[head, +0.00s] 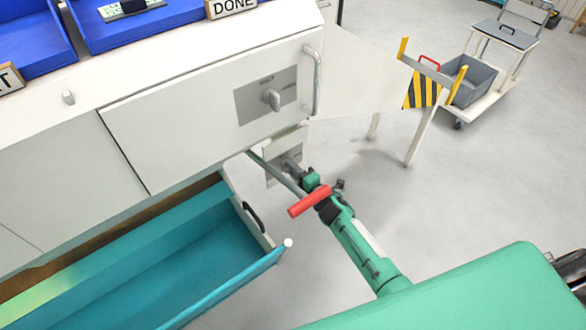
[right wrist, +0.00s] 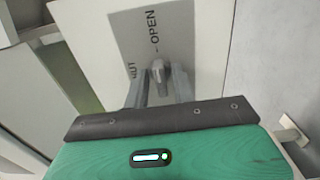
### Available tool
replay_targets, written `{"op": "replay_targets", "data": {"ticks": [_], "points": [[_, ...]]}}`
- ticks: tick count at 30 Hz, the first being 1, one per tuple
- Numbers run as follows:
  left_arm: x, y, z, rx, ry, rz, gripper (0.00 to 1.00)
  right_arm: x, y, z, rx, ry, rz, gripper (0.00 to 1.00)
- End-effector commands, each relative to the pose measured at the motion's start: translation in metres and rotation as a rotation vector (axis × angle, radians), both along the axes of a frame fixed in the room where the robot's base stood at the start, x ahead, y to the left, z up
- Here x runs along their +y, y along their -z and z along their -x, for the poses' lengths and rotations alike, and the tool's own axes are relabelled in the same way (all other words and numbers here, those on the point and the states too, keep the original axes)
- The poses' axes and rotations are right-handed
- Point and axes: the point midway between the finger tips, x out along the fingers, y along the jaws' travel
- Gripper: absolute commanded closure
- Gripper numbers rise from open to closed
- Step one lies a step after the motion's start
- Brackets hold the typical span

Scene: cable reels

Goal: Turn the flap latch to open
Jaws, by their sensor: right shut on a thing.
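The flap latch (head: 291,163) is a small grey knob on a light plate (head: 272,178) low on the cabinet's end, partly hidden by my right gripper (head: 297,171). In the right wrist view the plate (right wrist: 190,45) carries the word OPEN and a partly covered word ending in "HUT". The latch (right wrist: 157,70) stands out from it between the two fingers of my right gripper (right wrist: 160,88). The right gripper is shut on the latch. My left gripper is not in view.
A turquoise drawer (head: 190,262) stands open at lower left. Above, a white panel has another knob (head: 272,99) and a bar handle (head: 316,80).

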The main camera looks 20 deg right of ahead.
Motion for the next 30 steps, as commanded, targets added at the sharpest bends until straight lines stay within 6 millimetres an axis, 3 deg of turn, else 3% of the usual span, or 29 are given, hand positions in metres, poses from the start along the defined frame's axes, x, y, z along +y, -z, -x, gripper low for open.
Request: {"op": "replay_targets", "data": {"ticks": [17,18,19,30], "points": [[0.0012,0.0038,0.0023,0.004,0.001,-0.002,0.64,-0.0005,0.0012,0.0004,0.013,0.001,-0.03,0.97],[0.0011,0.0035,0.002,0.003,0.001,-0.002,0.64,-0.0006,0.0012,0.0003,0.013,0.001,-0.03,0.7],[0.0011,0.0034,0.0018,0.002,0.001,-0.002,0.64,-0.0005,0.0012,0.0002,0.013,0.001,-0.03,0.67],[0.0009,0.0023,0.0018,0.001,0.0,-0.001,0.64,-0.0021,0.0011,0.0042,0.012,0.0,-0.029,0.67]]}}
